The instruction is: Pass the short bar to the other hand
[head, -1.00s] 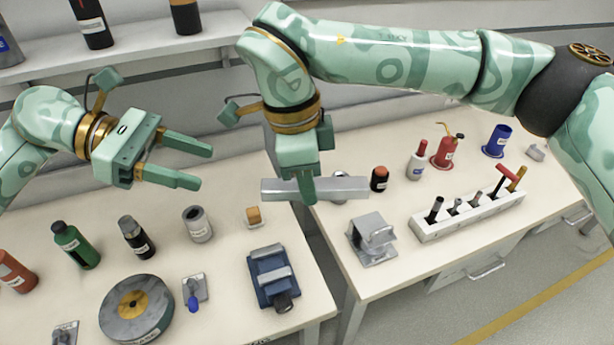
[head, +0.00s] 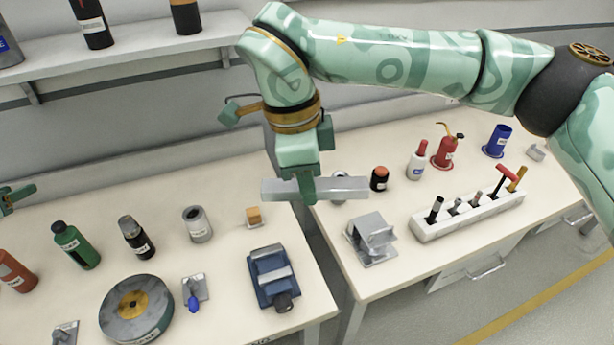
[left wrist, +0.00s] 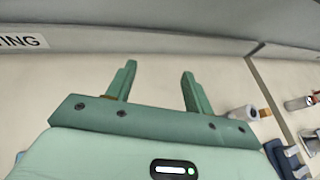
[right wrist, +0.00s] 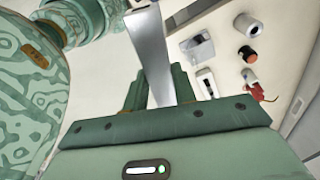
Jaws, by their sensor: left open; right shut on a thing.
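The short bar (head: 342,188) is a plain grey metal block, held roughly level in the air over the gap between the two benches. My right gripper (head: 306,190) is shut on it near its middle and points down. In the right wrist view the bar (right wrist: 152,55) stands out from between the fingers of the right gripper (right wrist: 158,92). My left gripper (head: 18,196) shows only by its fingers at the left edge of the head view, far from the bar. In the left wrist view the left gripper (left wrist: 157,85) is open and empty.
On the left bench stand a green bottle (head: 76,246), a grey round wheel (head: 136,309) and a blue vise (head: 273,277). The right bench holds a white tool rack (head: 468,215) and a metal stand (head: 371,240). A shelf (head: 120,50) runs along the wall.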

